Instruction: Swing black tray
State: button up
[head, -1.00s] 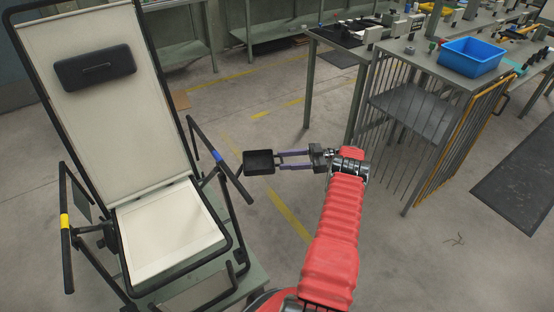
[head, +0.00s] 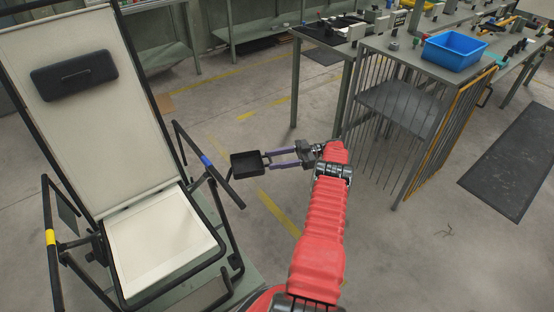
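The black tray (head: 246,164) is a small shallow rectangular tray with a raised rim. It shows in the head view just right of the lounger's right armrest, above floor level. My gripper (head: 267,160) is at the tray's right edge, its two purple fingers pointing left. A gap shows between the fingers along their length. Whether the tips are closed on the tray's edge or only beside it is too small to tell. The folding lounger (head: 160,245) has a cream seat and back, a black frame and a dark headrest pad (head: 75,75). The tray's mounting is hardly visible.
The right armrest with a blue band (head: 206,161) is close to the tray's left side. A workbench with a barred cage (head: 405,120) and a blue tub (head: 454,50) stands to the right of my arm. Open concrete floor lies behind the tray.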

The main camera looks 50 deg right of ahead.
jog(key=shift+o, duration=0.9)
notch_tip(320, 180, up, 10)
dwell(0.3)
jog(key=shift+w, duration=0.1)
